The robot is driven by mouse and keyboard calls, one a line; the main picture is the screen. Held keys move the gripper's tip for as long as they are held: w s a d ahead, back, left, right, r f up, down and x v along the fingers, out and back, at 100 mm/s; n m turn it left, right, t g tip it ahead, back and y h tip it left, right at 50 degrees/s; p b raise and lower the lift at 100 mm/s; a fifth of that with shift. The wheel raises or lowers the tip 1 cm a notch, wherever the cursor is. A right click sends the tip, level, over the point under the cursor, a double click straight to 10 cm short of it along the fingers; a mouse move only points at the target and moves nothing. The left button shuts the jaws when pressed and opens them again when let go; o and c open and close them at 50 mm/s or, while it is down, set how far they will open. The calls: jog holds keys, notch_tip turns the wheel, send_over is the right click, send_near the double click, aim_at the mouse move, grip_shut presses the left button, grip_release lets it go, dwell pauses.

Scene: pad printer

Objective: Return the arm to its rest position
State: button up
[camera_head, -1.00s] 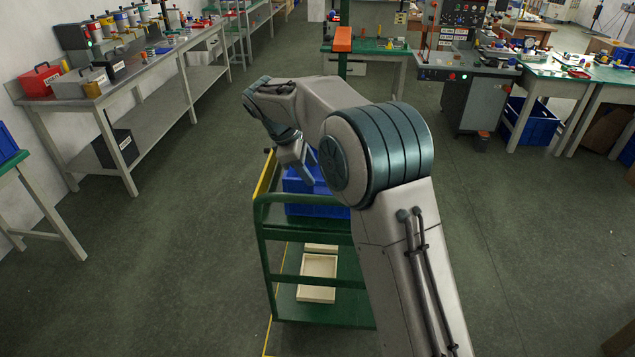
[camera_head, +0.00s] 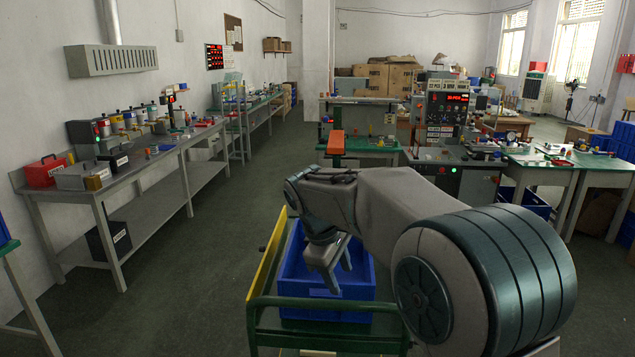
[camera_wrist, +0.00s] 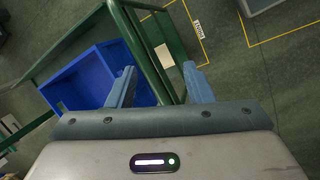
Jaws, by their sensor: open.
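My gripper (camera_head: 334,262) hangs from my arm above the blue crate on the green cart, its fingers pointing down. In the wrist view my gripper (camera_wrist: 160,88) shows two blue-grey fingers wide apart with nothing between them. Past the fingers are the cart's green frame (camera_wrist: 146,50) and the blue crate (camera_wrist: 85,78). In the head view the arm stretches from the lower right to the middle, and it hides part of the crate (camera_head: 320,308).
The green cart (camera_head: 330,331) stands under my arm. A long workbench (camera_head: 125,170) with paint cans and a red box (camera_head: 45,172) runs along the left. The pad printer (camera_head: 445,125) stands behind my arm at right. Open floor (camera_head: 210,260) lies left of the cart.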

jog(key=s+d+f+m+y, duration=0.1)
jog(key=s+d+m, duration=0.2)
jog(key=s, duration=0.5)
jog(key=s+d+f+m+t+y, duration=0.1)
jog(key=s+d+m, duration=0.3)
jog(key=s, duration=0.4)
jog(key=s+d+f+m+y, duration=0.1)
jog(key=s+d+m, duration=0.3)
jog(key=s, duration=0.4)
jog(key=shift+s+f+m, duration=0.35)
jog(key=shift+f+m, duration=0.35)
jog(key=shift+f, duration=0.2)
jog(key=shift+c, duration=1.2)
jog(key=shift+a, duration=0.15)
